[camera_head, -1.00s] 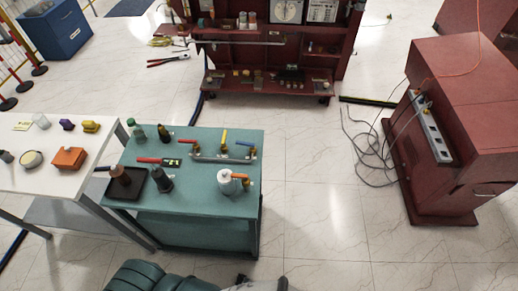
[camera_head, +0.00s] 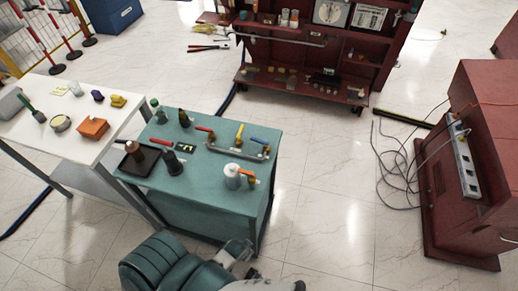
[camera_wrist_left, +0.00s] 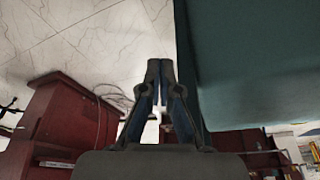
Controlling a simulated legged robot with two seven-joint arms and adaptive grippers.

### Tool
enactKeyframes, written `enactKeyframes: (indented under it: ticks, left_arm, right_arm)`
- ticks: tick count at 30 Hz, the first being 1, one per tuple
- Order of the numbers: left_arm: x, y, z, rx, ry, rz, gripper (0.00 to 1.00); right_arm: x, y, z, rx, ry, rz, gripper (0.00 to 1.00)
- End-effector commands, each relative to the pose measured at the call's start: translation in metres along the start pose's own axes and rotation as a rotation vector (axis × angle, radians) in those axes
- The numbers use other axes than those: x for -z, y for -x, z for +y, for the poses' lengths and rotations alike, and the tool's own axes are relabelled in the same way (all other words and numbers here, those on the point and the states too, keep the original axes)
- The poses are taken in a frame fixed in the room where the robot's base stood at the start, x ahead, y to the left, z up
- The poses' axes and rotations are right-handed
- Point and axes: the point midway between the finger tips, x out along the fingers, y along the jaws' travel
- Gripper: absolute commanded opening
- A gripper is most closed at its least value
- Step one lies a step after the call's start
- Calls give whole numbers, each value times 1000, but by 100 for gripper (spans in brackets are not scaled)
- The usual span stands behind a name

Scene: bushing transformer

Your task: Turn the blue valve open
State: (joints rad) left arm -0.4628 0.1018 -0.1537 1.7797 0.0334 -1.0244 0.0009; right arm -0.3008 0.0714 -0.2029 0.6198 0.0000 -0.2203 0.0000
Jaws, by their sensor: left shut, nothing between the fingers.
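The blue valve (camera_head: 258,141) is the right one of three lever valves on a grey pipe (camera_head: 235,153) at the back right of the teal table (camera_head: 207,182). Its blue handle lies slanted, roughly along the pipe. The red-handled valve (camera_head: 206,130) and yellow-handled valve (camera_head: 239,133) sit to its left. My left gripper (camera_wrist_left: 157,66) is shut and empty in the left wrist view, beside a large teal surface (camera_wrist_left: 250,60). It is apart from the valve, which that view does not show. My right gripper is not in view.
A white bottle (camera_head: 232,176) stands at the table's front right, near the valves. Dark bottles and a brown tray (camera_head: 139,160) are further left. A white table (camera_head: 60,100) adjoins on the left. Red cabinets (camera_head: 470,170) and loose cables stand right; open floor lies between.

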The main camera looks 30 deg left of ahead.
Motion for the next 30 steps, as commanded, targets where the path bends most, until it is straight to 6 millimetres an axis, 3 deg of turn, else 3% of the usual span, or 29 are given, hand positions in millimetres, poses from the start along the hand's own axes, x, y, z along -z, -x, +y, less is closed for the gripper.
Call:
enactKeyframes:
  ticks: [6, 12, 18, 20, 24, 27, 30]
  left_arm:
    - [90, 81, 28, -119, 40, 233, 0]
    - [193, 142, 68, -351, 147, 600, 0]
    - [281, 195, 80, -564, 367, 965, 0]
    - [305, 210, 73, -620, 471, 1080, 0]
    - [353, 233, 30, -702, 816, 1356, 0]
    - [367, 231, -16, -678, 1114, 1522, 0]
    - [363, 215, -59, -580, 1401, 1639, 0]
  right_arm:
    - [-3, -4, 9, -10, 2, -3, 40]
    - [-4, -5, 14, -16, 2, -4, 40]
    - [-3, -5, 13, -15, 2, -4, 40]
    - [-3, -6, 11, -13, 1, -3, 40]
    - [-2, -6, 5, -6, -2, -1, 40]
    - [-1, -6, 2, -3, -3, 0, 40]
    - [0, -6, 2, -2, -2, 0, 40]
